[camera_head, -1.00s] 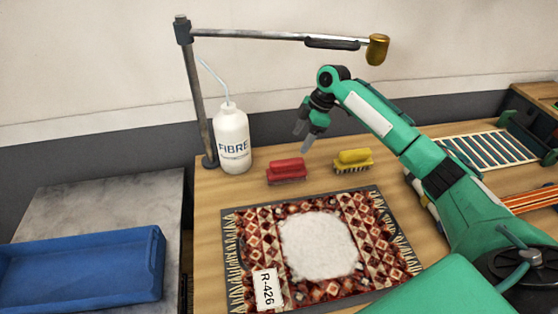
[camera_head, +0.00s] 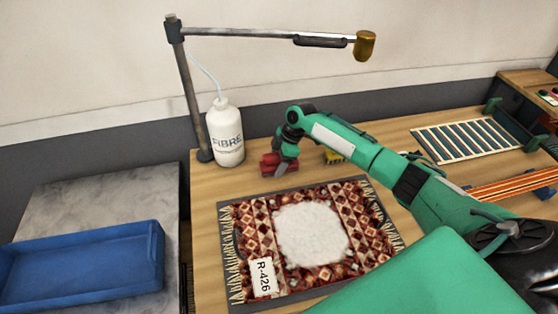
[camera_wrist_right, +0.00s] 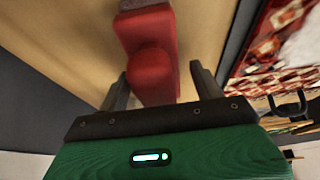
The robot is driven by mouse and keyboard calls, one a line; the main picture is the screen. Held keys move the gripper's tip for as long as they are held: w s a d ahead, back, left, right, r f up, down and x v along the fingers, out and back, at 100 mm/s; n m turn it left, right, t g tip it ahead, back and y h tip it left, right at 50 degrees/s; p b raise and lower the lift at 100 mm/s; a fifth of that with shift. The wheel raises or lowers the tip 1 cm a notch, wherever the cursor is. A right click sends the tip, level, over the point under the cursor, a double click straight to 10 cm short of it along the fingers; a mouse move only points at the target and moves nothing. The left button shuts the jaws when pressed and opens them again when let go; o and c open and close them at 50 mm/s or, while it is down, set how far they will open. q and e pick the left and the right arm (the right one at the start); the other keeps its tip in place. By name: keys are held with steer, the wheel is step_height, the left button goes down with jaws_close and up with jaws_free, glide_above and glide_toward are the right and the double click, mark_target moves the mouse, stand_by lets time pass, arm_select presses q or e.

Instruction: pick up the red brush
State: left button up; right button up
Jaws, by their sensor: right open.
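The red brush (camera_head: 268,164) lies on the wooden table behind the rug, right of the white bottle. My right gripper (camera_head: 283,165) is down at it and hides part of it in the head view. In the right wrist view the red brush (camera_wrist_right: 150,55) shows between the two fingers of the open right gripper (camera_wrist_right: 160,85). Gaps show at both sides of it, and its near end reaches in between the fingers. Its bristles are hidden. My left gripper is not in view.
A yellow brush (camera_head: 332,157) is partly hidden behind my right arm. The white bottle (camera_head: 226,135) stands left of the red brush, beside a lamp-like post (camera_head: 190,95). A patterned rug (camera_head: 250,215) lies in front. A blue tray (camera_head: 85,265) is at left, a slatted rack (camera_head: 465,140) at right.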

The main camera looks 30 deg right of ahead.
steer(key=shift+f, duration=0.1)
steer(key=shift+c, duration=0.5)
steer(key=c, duration=1.1)
steer(key=shift+o, duration=0.2)
step_height(320, 180, up, 10)
steer(key=b, duration=0.2)
steer(key=shift+b, duration=0.3)
steer(key=o, duration=0.3)
steer(key=shift+c, duration=0.6)
